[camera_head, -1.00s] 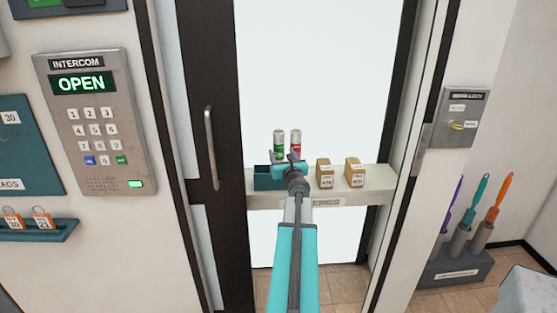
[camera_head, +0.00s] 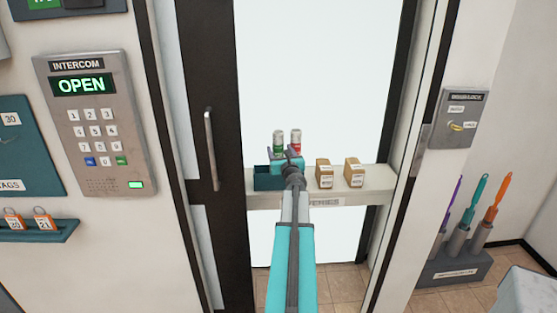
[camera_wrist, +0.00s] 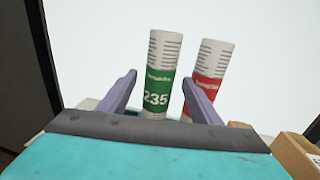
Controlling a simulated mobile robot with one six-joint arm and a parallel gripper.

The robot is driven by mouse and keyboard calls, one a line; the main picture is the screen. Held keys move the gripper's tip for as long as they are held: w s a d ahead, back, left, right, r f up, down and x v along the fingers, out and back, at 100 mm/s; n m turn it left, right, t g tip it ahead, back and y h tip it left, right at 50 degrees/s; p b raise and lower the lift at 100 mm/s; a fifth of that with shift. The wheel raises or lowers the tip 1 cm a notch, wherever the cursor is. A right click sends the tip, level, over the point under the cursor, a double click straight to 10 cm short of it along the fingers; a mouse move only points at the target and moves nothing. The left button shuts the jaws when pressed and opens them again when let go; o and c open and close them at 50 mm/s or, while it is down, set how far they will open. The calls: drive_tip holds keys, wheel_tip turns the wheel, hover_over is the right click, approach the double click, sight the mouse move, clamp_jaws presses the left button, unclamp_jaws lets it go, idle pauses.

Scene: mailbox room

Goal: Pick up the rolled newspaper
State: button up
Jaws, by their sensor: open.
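Two rolled newspapers stand upright side by side at the shelf. One has a green band (camera_head: 279,140) and the other a red band (camera_head: 296,139). In the wrist view the green-banded roll (camera_wrist: 161,75), marked 235, stands between my open fingers, slightly right of their middle. The red-banded roll (camera_wrist: 210,70) is just right of it, behind my right finger. My gripper (camera_wrist: 160,98) is open and empty. In the head view my gripper (camera_head: 286,157) is in front of the rolls and hides their lower parts.
The shelf (camera_head: 350,194) holds a teal holder (camera_head: 266,180) at left and two small brown boxes, one nearer (camera_head: 325,174) and one farther right (camera_head: 354,172). A dark door frame with a handle (camera_head: 211,150) is at left. Brushes stand in a rack (camera_head: 458,268) at right.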

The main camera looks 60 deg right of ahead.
drive_tip(key=shift+p+x, duration=0.3)
drive_tip(key=shift+x, duration=1.35)
clamp_jaws()
